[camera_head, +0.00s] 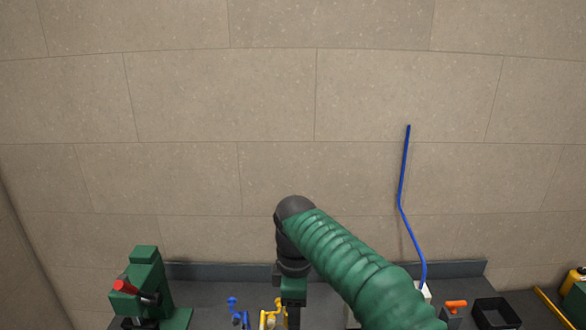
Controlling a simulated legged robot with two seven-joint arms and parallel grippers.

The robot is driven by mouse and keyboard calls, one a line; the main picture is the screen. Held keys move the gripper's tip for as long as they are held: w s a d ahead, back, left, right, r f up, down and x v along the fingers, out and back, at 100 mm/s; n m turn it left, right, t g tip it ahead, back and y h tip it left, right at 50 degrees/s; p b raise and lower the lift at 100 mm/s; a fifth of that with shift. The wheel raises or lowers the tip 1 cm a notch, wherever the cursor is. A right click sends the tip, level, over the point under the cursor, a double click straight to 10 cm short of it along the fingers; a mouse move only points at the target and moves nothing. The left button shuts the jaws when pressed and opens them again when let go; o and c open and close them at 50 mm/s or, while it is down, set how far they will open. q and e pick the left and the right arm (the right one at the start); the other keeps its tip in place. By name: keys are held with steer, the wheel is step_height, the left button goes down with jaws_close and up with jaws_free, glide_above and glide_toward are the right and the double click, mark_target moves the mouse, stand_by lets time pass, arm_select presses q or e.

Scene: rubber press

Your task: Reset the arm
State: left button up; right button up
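My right arm (345,262), in a ribbed green sleeve, rises from the bottom right to a dark joint and bends down there. Its wrist end (293,290) points down and runs out of the bottom edge. The fingertips of my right gripper are not visible, so I cannot tell whether it is open or holding anything. My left arm and gripper are not in view.
A green press (147,275) with a red-tipped handle stands at the left. Blue (236,312) and yellow (272,314) items sit near my wrist. A blue bent rod (402,180), an orange item (456,304) and a black tray (496,314) are at the right.

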steer(key=s+d+f+m+b, duration=0.3)
steer(key=s+d+f+m, duration=0.2)
steer(key=f, duration=0.4)
steer(key=s+d+f+m+t+b, duration=0.1)
steer(key=s+d+f+m+b, duration=0.3)
steer(key=s+d+f+m, duration=0.2)
steer(key=s+d+f+m+t+b, duration=0.1)
steer(key=s+d+f+m+b, duration=0.3)
steer(key=f, duration=0.9)
steer(key=s+d+m, duration=0.2)
steer(key=s+d, duration=0.2)
steer(key=shift+d, duration=0.3)
steer(key=shift+w+a+f, duration=0.1)
steer(key=shift+a, duration=0.05)
